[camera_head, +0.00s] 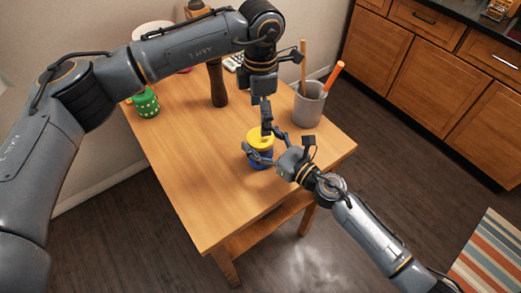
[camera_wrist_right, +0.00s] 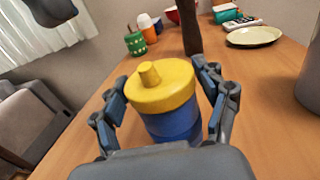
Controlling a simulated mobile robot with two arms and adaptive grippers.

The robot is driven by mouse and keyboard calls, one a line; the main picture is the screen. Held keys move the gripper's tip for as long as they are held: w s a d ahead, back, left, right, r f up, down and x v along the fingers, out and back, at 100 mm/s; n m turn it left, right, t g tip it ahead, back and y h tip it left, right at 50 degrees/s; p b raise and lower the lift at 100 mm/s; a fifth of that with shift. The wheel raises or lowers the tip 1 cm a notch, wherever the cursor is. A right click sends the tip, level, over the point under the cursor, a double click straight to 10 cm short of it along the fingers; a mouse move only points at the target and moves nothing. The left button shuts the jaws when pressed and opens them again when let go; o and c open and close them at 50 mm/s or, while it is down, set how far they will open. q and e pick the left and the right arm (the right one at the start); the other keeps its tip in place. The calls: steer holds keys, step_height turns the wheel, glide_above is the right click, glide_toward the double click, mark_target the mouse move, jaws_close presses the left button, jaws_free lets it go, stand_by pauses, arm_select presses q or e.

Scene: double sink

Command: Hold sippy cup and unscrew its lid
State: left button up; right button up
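The sippy cup (camera_head: 260,160) stands upright on the wooden table, with a blue body and a yellow lid (camera_head: 257,138) with a spout. In the right wrist view the cup (camera_wrist_right: 172,124) and its lid (camera_wrist_right: 160,86) are between my right fingers. My right gripper (camera_head: 263,143) is open around the cup, with a finger on each side and table showing beside the cup body. My left gripper (camera_head: 266,131) points down by the lid in the head view. In the right wrist view a dark part at the upper left seems to be of it, apart from the lid. Its finger opening is unclear.
A grey holder (camera_head: 308,105) with utensils stands at the table's right back. A green container (camera_head: 146,103) is at the left, and a dark brown mill (camera_head: 217,85) stands at the back. The table's front-left area is clear.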

jaws_close()
arm_select(q)
steer(key=m, duration=0.9)
steer(key=shift+m, duration=0.4)
steer(key=m, duration=1.1)
steer(key=shift+m, duration=0.3)
steer(key=m, duration=0.5)
steer(key=shift+w, duration=0.1)
steer(key=shift+f+m, duration=0.3)
step_height(320, 180, down, 7)
steer(key=shift+f, duration=0.2)
